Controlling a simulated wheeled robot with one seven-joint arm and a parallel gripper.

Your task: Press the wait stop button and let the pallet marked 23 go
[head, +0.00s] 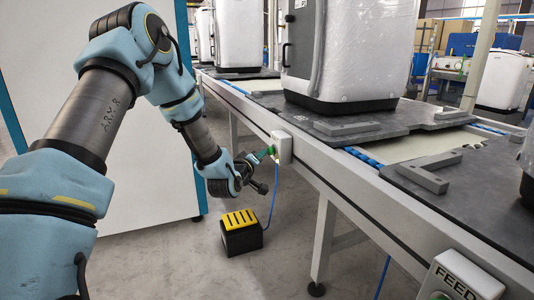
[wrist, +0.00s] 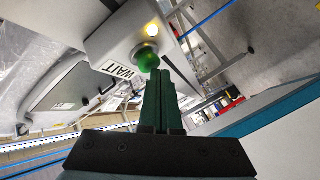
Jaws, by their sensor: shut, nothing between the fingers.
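My gripper (head: 266,154) is shut and empty, its green fingers pointing at the small white button box (head: 283,148) on the conveyor's side. In the wrist view the fingers (wrist: 161,72) end close to a round green button (wrist: 147,59) beside a WAIT label (wrist: 118,70). I cannot tell if they touch it. A yellow lamp (wrist: 153,31) glows on the same box. A dark pallet (head: 425,117) on the conveyor carries a large wrapped white appliance (head: 355,50). The small marking on its edge is too small to read surely.
Another dark pallet (head: 455,185) lies nearer on the conveyor (head: 350,190). A FEED box (head: 462,278) is at the lower right. A black and yellow pedal-like block (head: 240,230) stands on the floor below my gripper. A white panel (head: 110,150) stands behind my arm.

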